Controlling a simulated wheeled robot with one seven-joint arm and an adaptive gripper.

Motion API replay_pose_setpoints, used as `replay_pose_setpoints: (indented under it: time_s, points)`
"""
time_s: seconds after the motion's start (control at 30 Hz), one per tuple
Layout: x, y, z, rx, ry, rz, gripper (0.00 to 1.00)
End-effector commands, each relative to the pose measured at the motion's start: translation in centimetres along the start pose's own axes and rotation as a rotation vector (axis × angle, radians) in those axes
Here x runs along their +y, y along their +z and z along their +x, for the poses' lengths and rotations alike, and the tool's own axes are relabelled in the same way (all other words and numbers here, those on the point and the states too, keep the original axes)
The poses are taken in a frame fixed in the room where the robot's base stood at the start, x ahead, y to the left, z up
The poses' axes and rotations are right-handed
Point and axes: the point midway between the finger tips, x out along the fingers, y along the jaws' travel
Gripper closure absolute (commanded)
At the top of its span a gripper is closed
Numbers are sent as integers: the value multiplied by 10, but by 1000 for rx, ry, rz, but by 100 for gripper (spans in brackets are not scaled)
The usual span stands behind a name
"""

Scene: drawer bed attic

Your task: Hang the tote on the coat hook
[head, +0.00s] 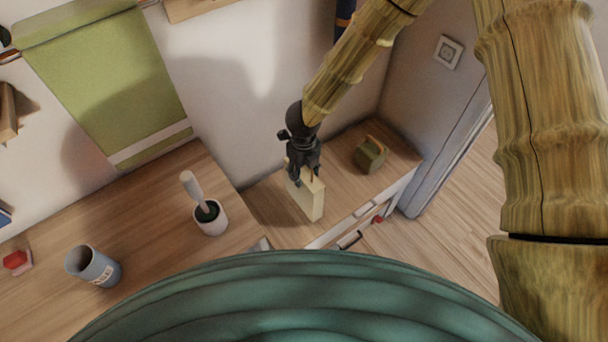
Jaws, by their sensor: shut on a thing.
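My gripper (303,174) points down above the wooden dresser top and is shut on the top of a cream, flat, boxy thing (312,201), which looks like the tote. The tote hangs roughly upright below the fingers. I cannot tell whether its bottom touches the dresser. My fingers hide part of its upper edge and any handle. No coat hook can be made out in this view. A dark blue thing (345,14) is at the wall at the top edge, partly hidden by my arm.
A green box-like thing with an orange-brown handle (371,156) stands on the dresser (400,146), right of the tote. A drawer below looks partly open. The left desk holds a white pot (210,219), a blue-grey cup (93,267) and a red thing (15,261). A green blind (105,80) hangs behind.

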Motion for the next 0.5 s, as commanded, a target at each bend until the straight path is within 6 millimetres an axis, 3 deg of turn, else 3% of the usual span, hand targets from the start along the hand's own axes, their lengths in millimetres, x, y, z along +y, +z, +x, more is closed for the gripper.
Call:
replay_pose_setpoints:
  time_s: [0.2,0.5]
  points:
    - [0,0,21,0,0,0,100]
    - [0,0,23,-1,0,1,100]
